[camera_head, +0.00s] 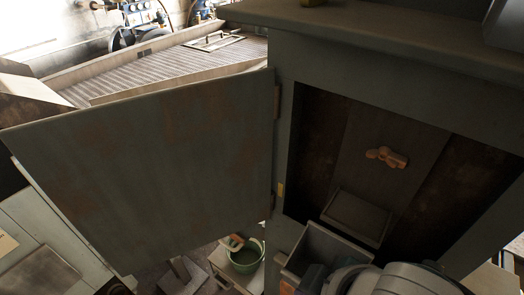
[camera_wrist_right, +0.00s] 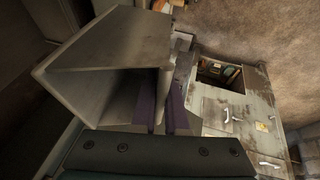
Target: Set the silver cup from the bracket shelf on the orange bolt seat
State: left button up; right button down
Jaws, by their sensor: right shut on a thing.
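The silver cup (camera_head: 318,246), a square, open-topped grey box, is in front of the open cabinet at the lower middle of the head view. In the right wrist view the cup (camera_wrist_right: 100,65) is large and close, with its open side showing. My right gripper (camera_wrist_right: 163,112) is shut on a wall of the cup with its dark purple fingers. The orange bolt seat (camera_head: 386,157) juts from the cabinet's back panel, above and right of the cup. The bracket shelf (camera_head: 357,214) is low on that panel, just behind the cup, with nothing visible on it. My left gripper is out of view.
The cabinet door (camera_head: 150,165) stands wide open to the left. The cabinet's frame (camera_head: 283,150) borders the opening. A green bucket (camera_head: 245,258) sits below the door. In the right wrist view, a worn drawer cabinet (camera_wrist_right: 235,120) stands to the right.

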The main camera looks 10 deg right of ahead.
jog(key=shift+w+d+f+b, duration=0.25)
jog(key=shift+d+b, duration=0.1)
jog(key=shift+d, duration=0.05)
jog(key=w+d+b, duration=0.3)
jog(key=d, duration=0.1)
jog(key=w+d+f+b, duration=0.1)
jog(key=w+d+b, duration=0.6)
jog(key=w+d, duration=0.1)
jog(key=d, duration=0.1)
jog(key=shift+w+f+b, duration=0.1)
jog(key=shift+f+b, duration=0.2)
jog(key=shift+b, duration=0.05)
jog(key=shift+w+d+b, duration=0.35)
jog(key=shift+w+d, duration=0.25)
jog(key=shift+d, duration=0.1)
jog(key=shift+s+f, duration=0.1)
jog(key=shift+f, duration=0.4)
jog(key=c, duration=0.9)
grip_release()
jog(key=shift+o, duration=0.2)
